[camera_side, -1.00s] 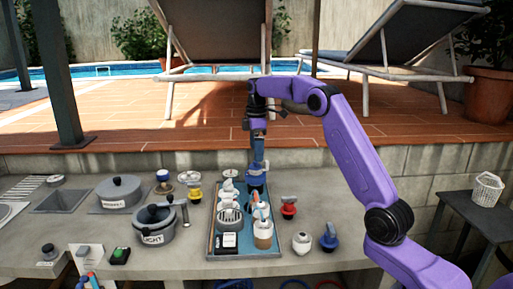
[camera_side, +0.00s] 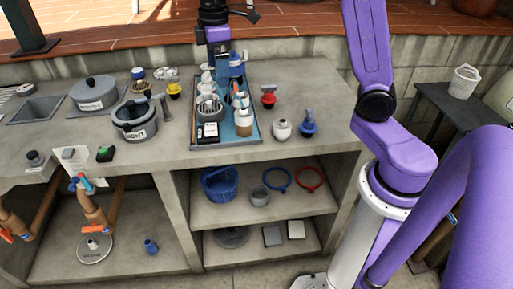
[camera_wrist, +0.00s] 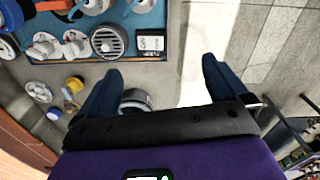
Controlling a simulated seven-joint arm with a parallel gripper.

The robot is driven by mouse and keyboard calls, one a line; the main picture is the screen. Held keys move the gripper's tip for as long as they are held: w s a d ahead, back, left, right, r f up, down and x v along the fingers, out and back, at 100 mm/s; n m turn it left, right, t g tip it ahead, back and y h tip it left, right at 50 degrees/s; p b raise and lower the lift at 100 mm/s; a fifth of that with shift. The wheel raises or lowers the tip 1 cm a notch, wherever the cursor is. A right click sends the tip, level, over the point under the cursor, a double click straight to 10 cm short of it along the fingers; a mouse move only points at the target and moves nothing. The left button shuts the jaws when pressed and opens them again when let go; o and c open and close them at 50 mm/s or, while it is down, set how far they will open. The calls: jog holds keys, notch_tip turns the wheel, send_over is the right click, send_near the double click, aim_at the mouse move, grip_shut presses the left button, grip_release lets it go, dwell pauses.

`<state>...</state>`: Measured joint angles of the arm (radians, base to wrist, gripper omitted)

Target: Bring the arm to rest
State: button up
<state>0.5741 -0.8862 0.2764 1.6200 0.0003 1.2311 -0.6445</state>
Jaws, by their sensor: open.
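My gripper (camera_side: 218,58) hangs down near the far end of a blue tray (camera_side: 246,128) on the concrete counter. In the side view the upper part of my arm is cut off by the top edge, and the fingertips are hard to make out against the things in the tray. In the wrist view my gripper (camera_wrist: 162,65) has its two dark blue fingers spread wide with nothing held between them. A dark pot (camera_wrist: 135,98) shows partly below, behind the gripper's body.
The tray holds a grey slotted container (camera_wrist: 108,40), a black-and-white box (camera_side: 208,132) and a brown-and-white cup (camera_side: 243,122). A pot marked LIGHT (camera_side: 135,120) stands left of it. Red (camera_side: 268,96), white (camera_side: 282,128) and blue (camera_side: 308,122) knobbed items stand right. A side table (camera_side: 450,105) is at right.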

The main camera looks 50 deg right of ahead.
jog(key=s+a+f, duration=0.1)
jog(key=s+a, duration=0.1)
jog(key=s, duration=0.6)
jog(key=s+a+f, duration=0.1)
jog(key=s+a, duration=0.2)
jog(key=s, duration=0.5)
jog(key=s+d+f, duration=0.2)
jog(key=s, duration=0.5)
jog(key=s+d+f+n, duration=0.1)
jog(key=s+f, duration=0.1)
jog(key=s, duration=0.5)
jog(key=shift+d+f+n, duration=0.15)
jog(key=shift+d+n, duration=0.15)
jog(key=shift+d, duration=0.1)
